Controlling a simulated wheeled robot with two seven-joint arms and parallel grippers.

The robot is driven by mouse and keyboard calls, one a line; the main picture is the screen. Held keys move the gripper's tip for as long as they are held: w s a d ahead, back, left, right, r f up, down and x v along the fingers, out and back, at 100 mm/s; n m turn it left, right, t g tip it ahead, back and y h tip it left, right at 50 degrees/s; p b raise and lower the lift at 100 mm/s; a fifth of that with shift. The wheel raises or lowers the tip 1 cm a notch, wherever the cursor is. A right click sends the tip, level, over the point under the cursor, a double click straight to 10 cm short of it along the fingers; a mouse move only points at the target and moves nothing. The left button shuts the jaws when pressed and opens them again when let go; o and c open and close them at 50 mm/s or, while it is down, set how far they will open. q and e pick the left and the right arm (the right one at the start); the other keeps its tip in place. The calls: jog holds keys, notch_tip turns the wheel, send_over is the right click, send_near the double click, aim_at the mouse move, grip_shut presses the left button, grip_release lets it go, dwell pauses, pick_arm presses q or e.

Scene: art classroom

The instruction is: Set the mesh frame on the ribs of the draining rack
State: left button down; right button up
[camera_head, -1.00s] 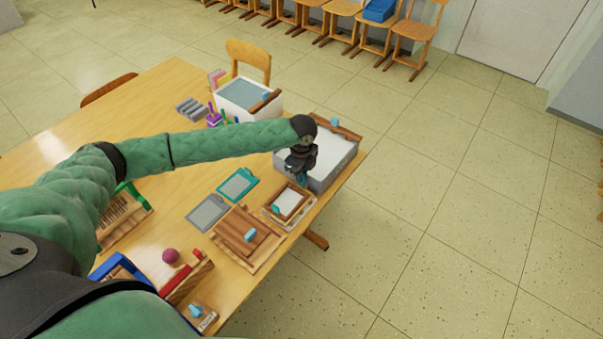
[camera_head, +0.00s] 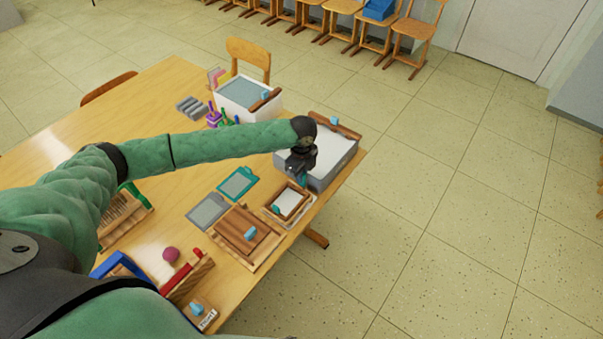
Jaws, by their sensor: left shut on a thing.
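The mesh frame (camera_head: 289,203) is a small brown wooden rectangle around a pale mesh, near the table's right edge. My left gripper (camera_head: 300,179) is at its far edge, pointing down and shut on it; the jaws and grip point are small and dark. The frame is over or on a pale wooden base, and I cannot tell whether there is a gap. A slatted wooden rack (camera_head: 118,213), which looks like the draining rack, is at the left, partly hidden by my left arm. My right gripper is not in view.
A grey vat (camera_head: 322,181) stands just behind my left gripper. Grey and teal panels (camera_head: 238,183), a white tub (camera_head: 236,113) and a red ball (camera_head: 170,254) are also on the table.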

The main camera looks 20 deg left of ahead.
pick_arm(q)
jog(key=c, duration=1.4)
grip_release()
jog(key=shift+o, duration=0.2)
jog(key=shift+r, duration=0.1)
jog(key=shift+r, duration=0.15)
jog(key=shift+w+r+b, duration=0.15)
jog(key=shift+r+b, duration=0.2)
jog(key=r+b, duration=0.1)
jog(key=r, duration=0.1)
jog(key=r+b, duration=0.1)
jog(key=r, duration=0.2)
jog(key=shift+s+r, duration=0.2)
jog(key=shift+r, duration=0.6)
jog(key=shift+s, duration=0.1)
